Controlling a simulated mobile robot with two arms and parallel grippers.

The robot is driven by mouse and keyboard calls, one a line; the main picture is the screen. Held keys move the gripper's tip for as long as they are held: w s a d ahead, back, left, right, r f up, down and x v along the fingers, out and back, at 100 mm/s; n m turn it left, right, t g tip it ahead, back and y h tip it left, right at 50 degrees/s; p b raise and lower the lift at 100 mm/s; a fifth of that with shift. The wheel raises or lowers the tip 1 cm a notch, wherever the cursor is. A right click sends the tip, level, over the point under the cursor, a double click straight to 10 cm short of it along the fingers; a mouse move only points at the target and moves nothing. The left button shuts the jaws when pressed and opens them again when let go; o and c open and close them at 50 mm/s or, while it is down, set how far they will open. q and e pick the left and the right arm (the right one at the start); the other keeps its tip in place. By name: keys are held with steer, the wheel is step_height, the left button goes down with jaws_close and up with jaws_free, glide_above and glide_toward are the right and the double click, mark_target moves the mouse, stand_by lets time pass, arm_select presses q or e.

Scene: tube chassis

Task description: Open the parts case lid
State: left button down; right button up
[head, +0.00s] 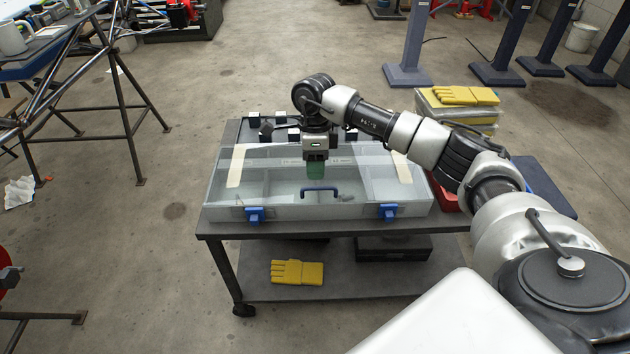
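The parts case (290,212) lies on a dark wheeled cart. Its clear lid (270,160) lies over the compartments and looks down, with a strip of tape on each side. A blue handle (320,189) shows at the front middle, and two blue latches (255,215) (388,211) sit on the front wall. My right gripper (316,176) points down over the middle of the case, just behind the handle. Its green fingertips look close together; whether they touch the lid or hold anything cannot be told. My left gripper is out of view.
The cart (222,238) has a lower shelf with a yellow glove (297,272) and a dark box (393,248).

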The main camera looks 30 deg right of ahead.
steer(key=shift+s+a+f, duration=0.15)
steer(key=shift+s+f, duration=0.05)
steer(key=shift+f, duration=0.85)
steer(key=shift+s+a+f, duration=0.1)
steer(key=shift+s+f, duration=0.05)
steer(key=shift+f, duration=0.9)
steer(key=shift+c, duration=0.5)
jaws_close()
